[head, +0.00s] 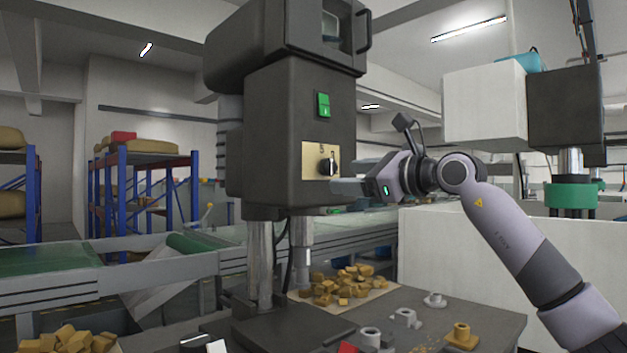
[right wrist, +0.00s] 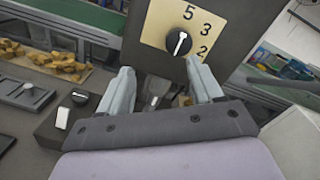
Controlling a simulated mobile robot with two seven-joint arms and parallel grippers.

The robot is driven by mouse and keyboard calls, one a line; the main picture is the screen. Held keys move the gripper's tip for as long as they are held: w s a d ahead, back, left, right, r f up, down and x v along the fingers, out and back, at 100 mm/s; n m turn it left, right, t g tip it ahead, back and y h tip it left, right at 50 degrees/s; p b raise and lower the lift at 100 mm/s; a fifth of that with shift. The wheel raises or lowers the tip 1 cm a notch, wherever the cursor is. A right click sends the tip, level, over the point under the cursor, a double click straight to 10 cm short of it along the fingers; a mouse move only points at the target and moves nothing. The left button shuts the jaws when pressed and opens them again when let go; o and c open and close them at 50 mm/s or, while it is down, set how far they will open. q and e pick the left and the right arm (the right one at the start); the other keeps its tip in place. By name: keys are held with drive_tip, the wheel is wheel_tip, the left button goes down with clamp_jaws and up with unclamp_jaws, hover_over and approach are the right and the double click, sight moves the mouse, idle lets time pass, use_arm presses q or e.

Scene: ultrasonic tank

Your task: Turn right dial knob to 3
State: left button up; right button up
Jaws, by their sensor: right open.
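A dial knob (head: 328,166), black with a white pointer line, sits on a beige plate (head: 311,152) on the dark machine's head. In the right wrist view the knob (right wrist: 178,42) shows with the numbers 5, 3 and 2 around it, and its pointer is turned roughly toward the 5. My right gripper (head: 334,190) is open and empty, just below the knob and apart from it. In the right wrist view its two fingers (right wrist: 160,72) are spread, with the knob beyond the right finger. My left gripper is in neither view.
A green switch (head: 323,105) is above the plate. Another black knob (right wrist: 80,98) and a white switch (right wrist: 62,117) sit on a low dark box at left in the wrist view. Brown blocks (head: 350,284) lie on the table below. A white cabinet (head: 440,260) stands behind my right arm.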

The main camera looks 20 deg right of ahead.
sight(332, 168)
drive_tip(key=shift+h, duration=0.6)
drive_tip(key=w, duration=0.1)
drive_tip(key=w+r+p, duration=0.1)
drive_tip(key=w, duration=0.1)
drive_tip(key=w+r, duration=0.1)
drive_tip(key=w, duration=0.1)
drive_tip(key=shift+w+a, duration=0.1)
drive_tip(key=shift+p+x, duration=0.35)
drive_tip(key=shift+x, duration=0.45)
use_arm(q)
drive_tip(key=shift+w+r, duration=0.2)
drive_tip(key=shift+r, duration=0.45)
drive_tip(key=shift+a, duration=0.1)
use_arm(e)
drive_tip(key=c, duration=1.1)
